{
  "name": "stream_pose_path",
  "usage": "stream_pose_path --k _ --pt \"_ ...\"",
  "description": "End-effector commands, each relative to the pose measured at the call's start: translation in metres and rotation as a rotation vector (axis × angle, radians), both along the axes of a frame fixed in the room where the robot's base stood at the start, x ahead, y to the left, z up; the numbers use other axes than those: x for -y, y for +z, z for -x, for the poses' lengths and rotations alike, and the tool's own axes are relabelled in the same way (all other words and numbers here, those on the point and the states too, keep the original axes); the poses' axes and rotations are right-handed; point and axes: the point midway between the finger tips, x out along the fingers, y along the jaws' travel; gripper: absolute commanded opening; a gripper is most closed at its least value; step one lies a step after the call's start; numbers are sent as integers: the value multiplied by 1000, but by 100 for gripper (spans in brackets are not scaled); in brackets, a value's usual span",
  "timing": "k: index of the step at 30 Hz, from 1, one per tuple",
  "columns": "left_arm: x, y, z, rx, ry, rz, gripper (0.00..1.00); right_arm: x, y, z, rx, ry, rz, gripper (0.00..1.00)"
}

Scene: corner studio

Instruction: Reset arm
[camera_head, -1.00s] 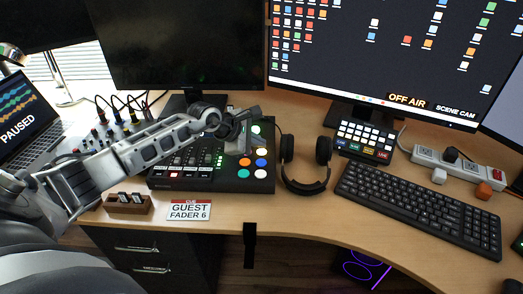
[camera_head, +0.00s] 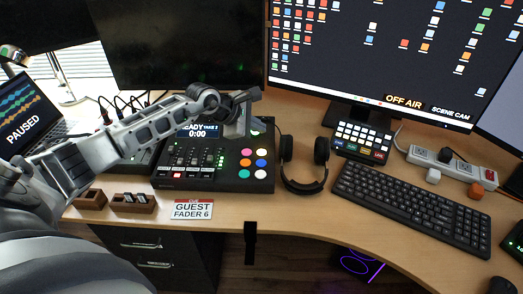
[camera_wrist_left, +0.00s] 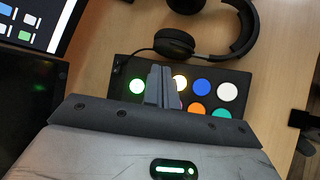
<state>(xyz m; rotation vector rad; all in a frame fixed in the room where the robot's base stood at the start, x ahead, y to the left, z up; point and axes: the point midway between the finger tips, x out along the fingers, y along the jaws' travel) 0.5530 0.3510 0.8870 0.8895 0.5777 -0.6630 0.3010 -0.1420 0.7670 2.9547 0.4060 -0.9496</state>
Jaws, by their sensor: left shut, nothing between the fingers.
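My left arm comes in from the left in the head view. My left gripper (camera_head: 240,104) is over the back right part of the black mixer console (camera_head: 222,186), above its coloured round buttons. In the left wrist view the gripper's fingers (camera_wrist_left: 160,88) are together with nothing between them. The console's white, blue, orange and green buttons show beyond them. I cannot tell the height of the gripper above the console. My right gripper is not in view.
Headphones (camera_head: 304,178) lie right of the console. A button pad (camera_head: 362,142), a keyboard (camera_head: 408,206) and a power strip (camera_head: 452,164) are further right. A laptop (camera_head: 28,118), a wooden holder (camera_head: 130,203) and a "GUEST FADER 6" card (camera_head: 192,209) are at left.

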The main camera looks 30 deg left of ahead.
Motion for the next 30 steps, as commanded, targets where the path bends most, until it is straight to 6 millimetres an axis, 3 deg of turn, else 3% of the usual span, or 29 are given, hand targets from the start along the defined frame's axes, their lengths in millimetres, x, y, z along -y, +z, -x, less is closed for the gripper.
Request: stream_pose_path --k 15,17,19,23,24,27,30 --pt "1 -1 0 -1 0 6 0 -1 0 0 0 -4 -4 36" --pt "8 -4 2 -3 1 37 0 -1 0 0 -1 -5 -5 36" --pt "28 -10 7 -13 7 127 0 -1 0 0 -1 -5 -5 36" --pt "98 -22 29 -69 72 523 0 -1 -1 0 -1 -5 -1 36" --pt "126 -23 41 -110 124 718 0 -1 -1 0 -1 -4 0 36" --pt "176 -18 68 -255 337 1251 0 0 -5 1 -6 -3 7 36" --pt "192 -19 91 -436 637 1744 0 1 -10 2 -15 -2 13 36"
